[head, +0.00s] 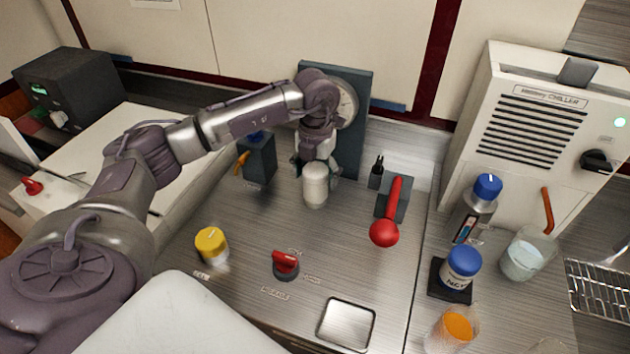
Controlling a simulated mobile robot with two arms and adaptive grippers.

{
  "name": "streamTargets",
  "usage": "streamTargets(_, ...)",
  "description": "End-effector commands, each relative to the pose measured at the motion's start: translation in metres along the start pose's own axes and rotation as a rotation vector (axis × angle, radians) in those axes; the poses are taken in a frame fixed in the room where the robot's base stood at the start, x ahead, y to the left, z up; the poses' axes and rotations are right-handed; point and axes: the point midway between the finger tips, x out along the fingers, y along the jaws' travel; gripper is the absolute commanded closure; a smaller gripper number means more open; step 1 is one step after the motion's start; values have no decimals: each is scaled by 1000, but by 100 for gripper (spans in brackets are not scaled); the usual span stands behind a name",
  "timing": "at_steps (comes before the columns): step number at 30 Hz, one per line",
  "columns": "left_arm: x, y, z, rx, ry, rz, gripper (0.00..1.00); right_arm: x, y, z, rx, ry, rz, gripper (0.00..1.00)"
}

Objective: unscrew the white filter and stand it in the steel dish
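The white filter (315,188) is a rounded white cylinder, upright in front of the blue-grey panel at the back of the steel worktop. My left gripper (316,165) is at its top, with fingers to either side of the upper part. The gripper and wrist hide the filter's upper end, and I cannot tell whether the fingers press on it. The steel dish (347,304) is a shallow square tray at the front of the worktop, and it is empty. My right gripper is not in view.
A red-handled lever (385,232) stands right of the filter. A red knob (286,265) and a yellow cap (211,244) are in front. A dark box (259,160) is at left. Bottles, beakers and a chiller (530,110) fill the right side.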

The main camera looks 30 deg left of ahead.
Motion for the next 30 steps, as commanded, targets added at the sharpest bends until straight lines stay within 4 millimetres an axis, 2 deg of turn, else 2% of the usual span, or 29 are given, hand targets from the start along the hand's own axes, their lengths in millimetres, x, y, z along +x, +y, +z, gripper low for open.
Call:
streamTargets(1, -4, 3, 5, -15, -16, 0, 18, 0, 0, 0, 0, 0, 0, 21)
streamTargets(7, -5, 4, 6, -11, -21, 3, 18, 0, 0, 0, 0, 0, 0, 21)
streamTargets(10, -4, 4, 7, 58, -24, 3, 18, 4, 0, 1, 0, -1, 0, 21)
streamTargets(30, 0, 2, 3, 1137, -8, 11, 18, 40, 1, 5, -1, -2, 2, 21)
